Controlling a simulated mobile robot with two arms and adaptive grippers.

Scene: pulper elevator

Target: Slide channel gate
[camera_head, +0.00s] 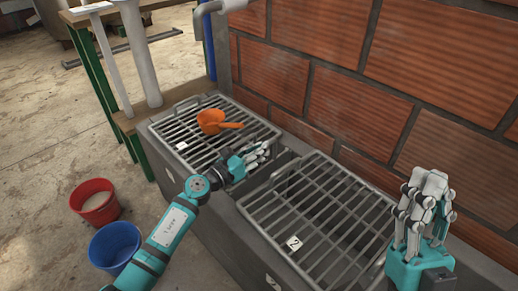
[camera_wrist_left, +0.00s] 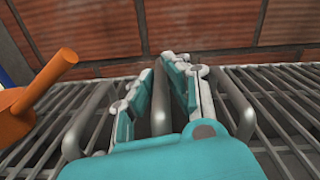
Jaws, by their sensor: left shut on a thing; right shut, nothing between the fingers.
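Two grey metal grates lie on the concrete channel, the left grate (camera_head: 185,125) and the right grate (camera_head: 325,215), with a dark gap between them. My left gripper (camera_head: 257,153) is at this gap. In the left wrist view, my left gripper (camera_wrist_left: 175,75) is shut on a grey upright bar (camera_wrist_left: 158,115), which I take for the channel gate's handle. The gate's lower part is hidden by my gripper. My right gripper (camera_head: 430,180) is shut and empty, fingers up, right of the right grate.
An orange scoop (camera_head: 211,121) lies on the left grate, and shows in the wrist view (camera_wrist_left: 18,112). Grate handles (camera_wrist_left: 92,118) (camera_wrist_left: 237,105) flank my left gripper closely. A brick wall (camera_head: 320,60) stands behind. A red bucket (camera_head: 95,203) and blue bucket (camera_head: 115,245) stand on the floor.

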